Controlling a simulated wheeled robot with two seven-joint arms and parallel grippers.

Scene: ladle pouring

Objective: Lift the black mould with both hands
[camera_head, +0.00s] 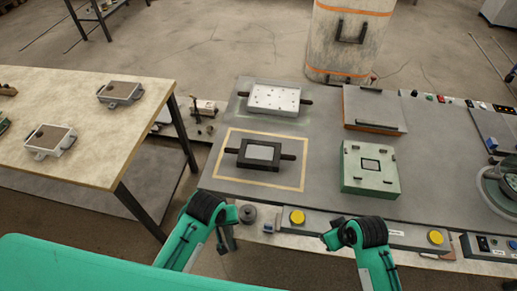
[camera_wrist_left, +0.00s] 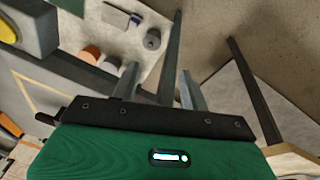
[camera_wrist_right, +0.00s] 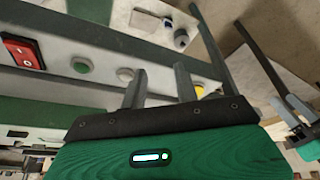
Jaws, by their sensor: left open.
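The black mould (camera_head: 246,160) lies flat on the grey worktop inside a yellow taped rectangle (camera_head: 232,183). It has a light grey panel in its top and a dark handle sticking out on its left and right sides. My left gripper (camera_head: 227,241) is open and empty near the worktop's front edge, nearer than the mould and apart from it. Its spread fingers show in the left wrist view (camera_wrist_left: 158,82). My right gripper (camera_head: 329,240) is at the front edge, right of the mould and apart from it. Its fingers stand apart and empty in the right wrist view (camera_wrist_right: 160,86).
A white mould (camera_head: 273,99) with dark handles lies behind the black one. A green block (camera_head: 369,186) and a grey plate (camera_head: 374,108) are to the right. A separate table (camera_head: 84,147) with small grey moulds stands left.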

